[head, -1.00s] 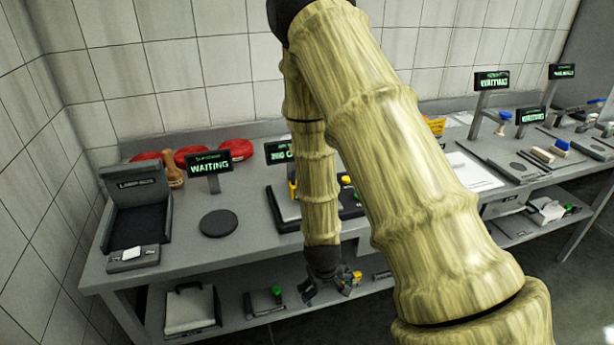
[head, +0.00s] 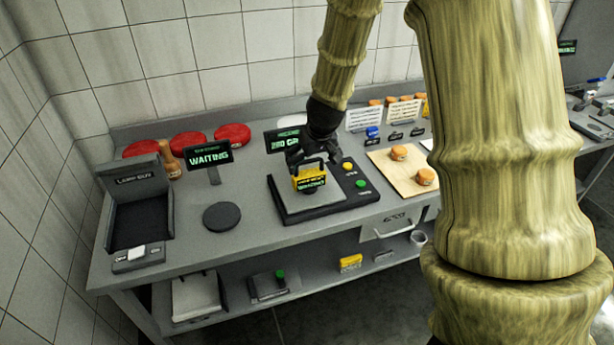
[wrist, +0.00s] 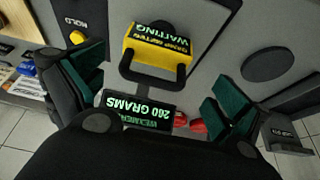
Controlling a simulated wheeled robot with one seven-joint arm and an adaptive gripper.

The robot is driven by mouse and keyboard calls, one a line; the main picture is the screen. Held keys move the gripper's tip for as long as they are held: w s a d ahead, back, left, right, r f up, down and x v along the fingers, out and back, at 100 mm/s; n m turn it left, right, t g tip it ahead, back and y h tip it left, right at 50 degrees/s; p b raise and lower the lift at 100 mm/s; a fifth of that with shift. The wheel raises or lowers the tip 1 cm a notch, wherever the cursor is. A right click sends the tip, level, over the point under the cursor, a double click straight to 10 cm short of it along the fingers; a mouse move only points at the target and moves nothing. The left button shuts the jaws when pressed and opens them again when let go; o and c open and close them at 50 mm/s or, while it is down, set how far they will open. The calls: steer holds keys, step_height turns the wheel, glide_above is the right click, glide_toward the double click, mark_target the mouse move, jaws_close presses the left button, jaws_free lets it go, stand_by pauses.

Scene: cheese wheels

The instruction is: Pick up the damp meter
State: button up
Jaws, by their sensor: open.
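The damp meter (head: 309,181) is a yellow box with a black handle and a lit green "WAITING" display. In the head view it appears to stand on the plate of the black weighing scale (head: 285,213). It also shows in the wrist view (wrist: 157,46), upside down, handle towards me. My gripper (head: 316,158) is just above and behind the meter, pointing down, and partly hides its top. In the wrist view the open green-padded fingers (wrist: 160,72) are apart on either side of the handle, with nothing between them held.
A dark round disc (head: 221,217) and a "WAITING" sign (head: 209,155) stand to the left. A wooden board (head: 382,160) with small orange-brown wheels lies right. Red wheels (head: 189,144) sit at the back.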

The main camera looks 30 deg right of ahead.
mark_target(310, 174)
steer(key=x, duration=0.3)
steer(key=shift+d+f, duration=0.1)
steer(key=shift+d, duration=0.1)
steer(key=shift+p+x, duration=1.35)
steer(key=shift+x, duration=1.6)
steer(key=shift+s, duration=0.15)
steer(key=c, duration=0.9)
